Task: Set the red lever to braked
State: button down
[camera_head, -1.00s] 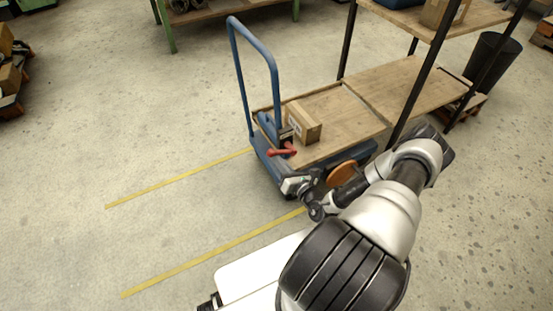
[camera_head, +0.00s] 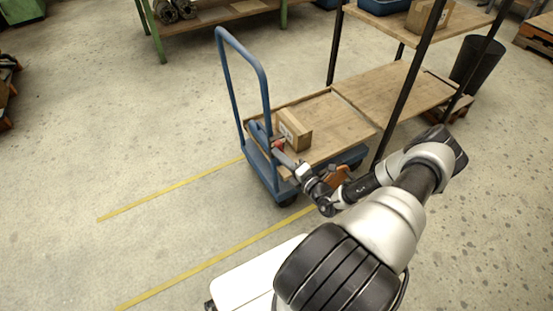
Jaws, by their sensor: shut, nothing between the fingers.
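The red lever (camera_head: 279,145) sits at the near handle end of the blue trolley (camera_head: 262,170). Only a small red patch of it shows; my gripper hides most of it, so I cannot tell its setting. My gripper (camera_head: 278,155) is shut and empty, its fingers pointing up-left at the lever. It overlaps the lever in this view; whether they touch cannot be told.
A cardboard box (camera_head: 296,130) stands on the wooden trolley deck (camera_head: 332,118) close beside the lever. The blue push handle (camera_head: 265,80) rises behind-left. A black-post shelf (camera_head: 390,108) stands right. Floor between the yellow lines (camera_head: 175,187) is clear.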

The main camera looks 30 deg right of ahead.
jog(key=shift+d+r, duration=0.2)
jog(key=shift+d, duration=0.25)
dwell(0.4)
jog(key=shift+a, duration=0.1)
